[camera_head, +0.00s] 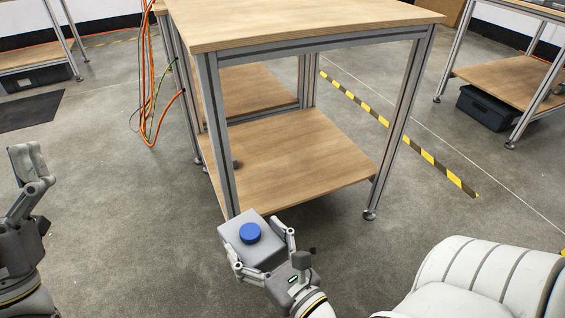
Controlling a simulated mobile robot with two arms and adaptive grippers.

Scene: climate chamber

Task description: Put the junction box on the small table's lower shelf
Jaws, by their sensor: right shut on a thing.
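The junction box (238,233) is a grey box with a round blue button or cap on its top face. My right gripper (262,252) is shut on it, one finger on each side, in front of the small table's near left leg. The small table (300,22) has a wooden top and metal legs. Its wooden lower shelf (300,155) is a little above the floor, behind the box in the picture. A small dark thing shows at the shelf's left edge, partly hidden by the leg. My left gripper (28,165) is at the left edge, away from the table; its finger gap is unclear.
Orange and green cables (150,90) hang at the table's left side. Yellow-black floor tape (400,140) runs behind the table. Another table (505,80) stands at right with a dark crate (487,107) beneath. A dark mat (30,111) lies at left. The shelf's visible middle is clear.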

